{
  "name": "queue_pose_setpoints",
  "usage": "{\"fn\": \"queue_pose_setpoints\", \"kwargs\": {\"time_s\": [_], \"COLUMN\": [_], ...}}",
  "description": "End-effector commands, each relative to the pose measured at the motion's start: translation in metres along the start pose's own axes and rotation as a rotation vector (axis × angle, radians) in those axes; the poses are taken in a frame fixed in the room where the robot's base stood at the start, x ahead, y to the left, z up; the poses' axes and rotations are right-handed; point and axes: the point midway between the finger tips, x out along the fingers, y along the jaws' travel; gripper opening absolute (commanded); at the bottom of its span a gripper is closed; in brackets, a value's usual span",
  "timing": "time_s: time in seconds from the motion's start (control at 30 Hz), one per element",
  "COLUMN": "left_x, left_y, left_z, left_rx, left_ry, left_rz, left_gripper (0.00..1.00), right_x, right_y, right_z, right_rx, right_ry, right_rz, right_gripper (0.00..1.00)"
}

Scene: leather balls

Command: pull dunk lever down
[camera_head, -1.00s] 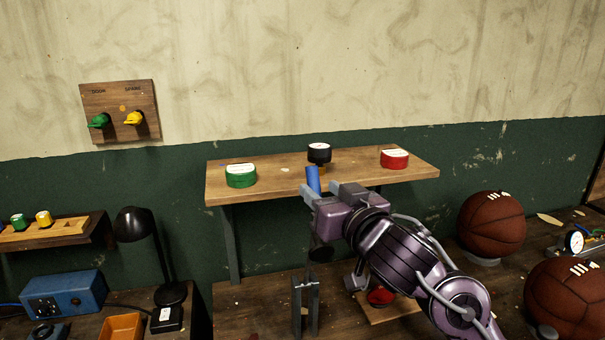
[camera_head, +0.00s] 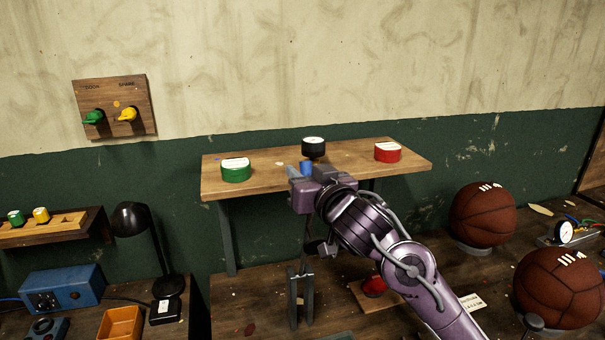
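A wooden wall panel (camera_head: 115,92) at the upper left carries a green lever (camera_head: 93,117) and a yellow lever (camera_head: 128,115). Its small labels are hard to read. A grey forked metal bracket (camera_head: 293,300) stands on the bench, with a thin rod above it. Which part is the dunk lever I cannot tell for sure. My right gripper (camera_head: 298,174) is at the front edge of the shelf, far from the wall panel. A blue cylinder (camera_head: 306,168) shows just behind its fingers, partly hidden; whether they grip it I cannot tell. My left gripper is not in view.
The wooden shelf (camera_head: 270,167) bears a green tin (camera_head: 236,170), a black tin (camera_head: 313,148) and a red tin (camera_head: 387,153). A black lamp (camera_head: 133,219) stands at left. A red button (camera_head: 374,287) is under my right arm.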

Motion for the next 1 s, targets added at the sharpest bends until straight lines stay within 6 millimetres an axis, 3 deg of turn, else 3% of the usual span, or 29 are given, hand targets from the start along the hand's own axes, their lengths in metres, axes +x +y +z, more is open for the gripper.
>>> {"fn": "queue_pose_setpoints", "kwargs": {"time_s": [0.1, 0.37, 0.53, 0.77, 1.0], "left_x": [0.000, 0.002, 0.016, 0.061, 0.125], "left_y": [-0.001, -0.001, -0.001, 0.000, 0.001], "left_z": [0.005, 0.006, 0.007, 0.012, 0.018], "left_rx": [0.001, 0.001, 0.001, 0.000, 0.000], "left_ry": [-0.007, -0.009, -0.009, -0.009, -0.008], "left_rz": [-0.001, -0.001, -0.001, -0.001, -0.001], "left_gripper": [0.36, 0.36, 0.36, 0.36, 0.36], "right_x": [0.000, -0.001, -0.009, -0.037, -0.079], "right_y": [0.000, 0.000, -0.001, -0.005, -0.011], "right_z": [0.000, 0.001, 0.006, 0.019, 0.036], "right_rx": [0.000, 0.000, -0.004, -0.020, -0.045], "right_ry": [0.000, 0.003, 0.029, 0.123, 0.273], "right_rz": [0.000, 0.000, -0.003, -0.012, -0.025], "right_gripper": [0.00, 0.00, 0.00, 0.00, 0.00]}}
